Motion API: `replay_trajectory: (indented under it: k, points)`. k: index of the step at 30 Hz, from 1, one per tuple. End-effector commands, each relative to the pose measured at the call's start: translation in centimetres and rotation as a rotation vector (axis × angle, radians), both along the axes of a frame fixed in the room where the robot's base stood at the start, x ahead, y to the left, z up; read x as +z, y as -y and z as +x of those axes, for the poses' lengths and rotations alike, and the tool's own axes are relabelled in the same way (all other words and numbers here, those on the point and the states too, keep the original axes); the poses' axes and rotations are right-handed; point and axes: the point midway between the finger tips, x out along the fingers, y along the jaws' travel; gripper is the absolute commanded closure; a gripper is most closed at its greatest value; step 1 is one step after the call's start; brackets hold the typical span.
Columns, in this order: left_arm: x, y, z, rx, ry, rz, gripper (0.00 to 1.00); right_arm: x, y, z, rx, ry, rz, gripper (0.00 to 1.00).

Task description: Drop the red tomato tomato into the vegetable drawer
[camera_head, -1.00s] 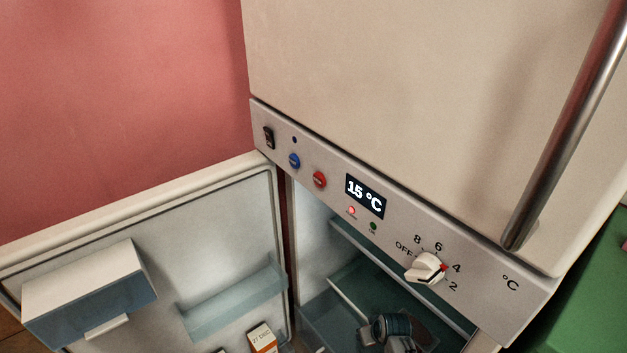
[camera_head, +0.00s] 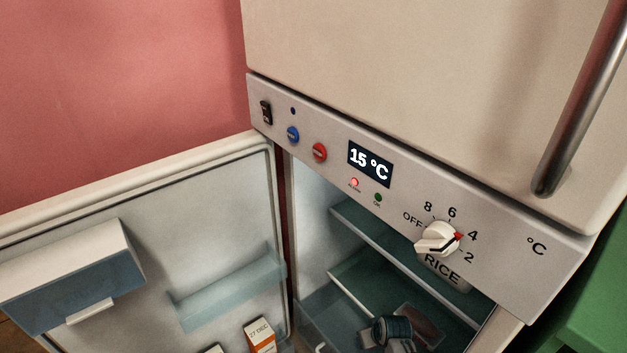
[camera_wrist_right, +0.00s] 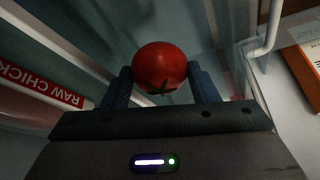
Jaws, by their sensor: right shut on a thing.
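The red tomato (camera_wrist_right: 160,67) is held between the two dark fingers of my right gripper (camera_wrist_right: 160,80) in the right wrist view, with its green stalk end towards the camera. Pale, see-through panes lie beyond and around the tomato. In the head view a see-through drawer (camera_head: 318,310) shows low in the open fridge, at the bottom edge of the picture. Its inside is mostly hidden, and I cannot tell whether the tomato is over it. My left gripper is not in view.
The fridge door (camera_head: 215,210) stands open at left, with a covered box (camera_head: 70,285) and a box dated 27 DEC (camera_head: 260,335). The control panel (camera_head: 310,125) overhangs the opening. A RAW CHICKEN label (camera_wrist_right: 60,95) is at left in the wrist view, and a white bar (camera_wrist_right: 270,35) at right.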

Motion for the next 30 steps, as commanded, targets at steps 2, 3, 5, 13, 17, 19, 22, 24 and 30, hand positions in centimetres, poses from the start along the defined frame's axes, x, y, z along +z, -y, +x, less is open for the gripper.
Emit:
replay_trajectory:
  k: [2,3,5,13,17,19,22,24,30]
  points:
    - [0.0,0.0,0.0,0.000,-0.001,0.000,0.71,0.1,0.0,0.0,0.000,0.001,0.000,0.71]
    - [0.0,0.0,0.0,0.000,-0.001,0.000,0.71,0.1,0.0,0.0,0.000,0.001,0.000,0.71]
    - [0.0,0.0,0.0,0.000,-0.001,0.000,0.71,0.0,0.0,0.0,0.000,0.001,0.000,0.39]
    - [0.0,0.0,0.0,0.000,-0.001,0.000,0.71,0.0,0.0,0.0,0.000,0.000,0.000,0.21]
    - [0.2,0.0,-0.1,-0.002,-0.010,0.004,0.71,0.6,0.1,-0.2,0.000,0.001,-0.001,0.21]
    - [0.4,-0.1,-0.2,-0.009,-0.037,0.017,0.71,1.5,0.2,-0.5,0.000,0.002,0.000,0.21]
    - [0.8,-0.4,-0.3,-0.019,-0.082,0.044,0.71,3.3,0.4,-1.2,0.000,0.002,0.000,0.21]
    - [1.1,-0.7,-0.5,-0.026,-0.116,0.061,0.71,4.7,0.5,-1.8,0.000,0.003,0.000,0.21]
    - [1.6,-1.3,-1.1,-0.035,-0.204,0.108,0.71,8.0,0.9,-3.4,0.000,0.001,0.000,0.21]
